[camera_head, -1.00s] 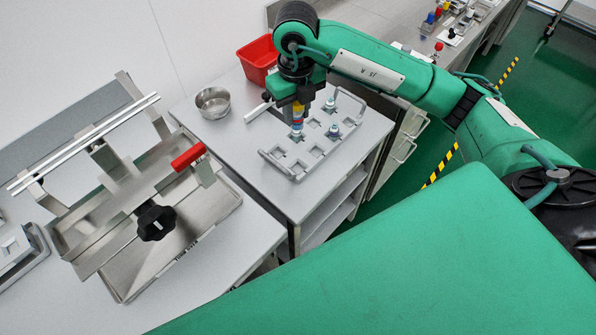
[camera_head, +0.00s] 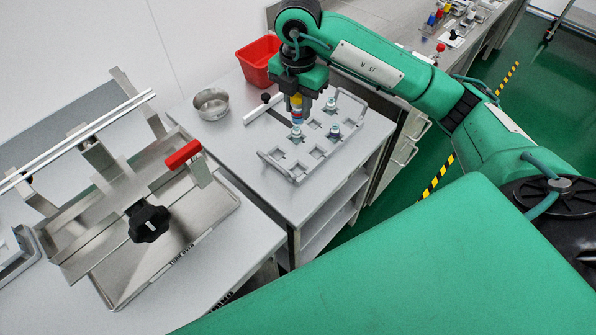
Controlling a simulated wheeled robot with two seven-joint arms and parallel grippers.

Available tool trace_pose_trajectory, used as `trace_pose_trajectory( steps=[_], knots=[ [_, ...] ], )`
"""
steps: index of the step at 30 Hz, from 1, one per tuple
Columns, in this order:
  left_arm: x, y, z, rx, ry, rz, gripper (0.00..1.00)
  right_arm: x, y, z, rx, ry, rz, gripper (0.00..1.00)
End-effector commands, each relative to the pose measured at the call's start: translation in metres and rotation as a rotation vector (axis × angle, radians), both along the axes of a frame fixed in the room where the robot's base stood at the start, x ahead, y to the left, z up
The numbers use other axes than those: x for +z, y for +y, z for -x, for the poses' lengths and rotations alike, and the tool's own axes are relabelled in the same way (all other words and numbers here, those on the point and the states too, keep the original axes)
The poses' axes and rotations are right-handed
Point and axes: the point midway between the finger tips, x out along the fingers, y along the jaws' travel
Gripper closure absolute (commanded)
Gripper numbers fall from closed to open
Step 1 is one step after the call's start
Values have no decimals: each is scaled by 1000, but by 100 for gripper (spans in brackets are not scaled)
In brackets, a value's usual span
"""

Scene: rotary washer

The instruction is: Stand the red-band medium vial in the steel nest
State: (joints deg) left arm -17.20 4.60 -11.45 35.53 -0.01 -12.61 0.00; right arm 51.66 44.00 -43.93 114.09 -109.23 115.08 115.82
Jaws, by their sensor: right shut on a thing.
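My right gripper (camera_head: 296,108) points down over the grey rack (camera_head: 272,165) on the steel table. It is shut on a small vial (camera_head: 297,119), of which only a little shows below the fingers, with blue and reddish colour. I cannot surely make out the steel nest. My left gripper is not in view.
A steel bowl (camera_head: 211,104) and a red bin (camera_head: 259,61) stand behind the rack. A steel fixture with a red handle (camera_head: 183,154) and black knob (camera_head: 148,222) fills the left bench. A grey block (camera_head: 14,252) is cut off at the left edge.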

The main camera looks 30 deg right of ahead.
Motion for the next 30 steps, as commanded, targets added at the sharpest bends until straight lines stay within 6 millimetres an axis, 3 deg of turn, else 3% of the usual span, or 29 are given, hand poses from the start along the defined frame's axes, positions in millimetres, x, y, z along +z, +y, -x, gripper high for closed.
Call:
trace_pose_trajectory(
  steps=[5, 18, 30],
  knots=[
    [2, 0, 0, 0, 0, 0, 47, -22, 0, 1, -16, 6, 0, 100],
    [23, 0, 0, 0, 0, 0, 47, -133, 0, 1, -14, 5, 1, 100],
    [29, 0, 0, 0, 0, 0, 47, -174, 0, 1, -12, 4, 1, 100]
  ],
)
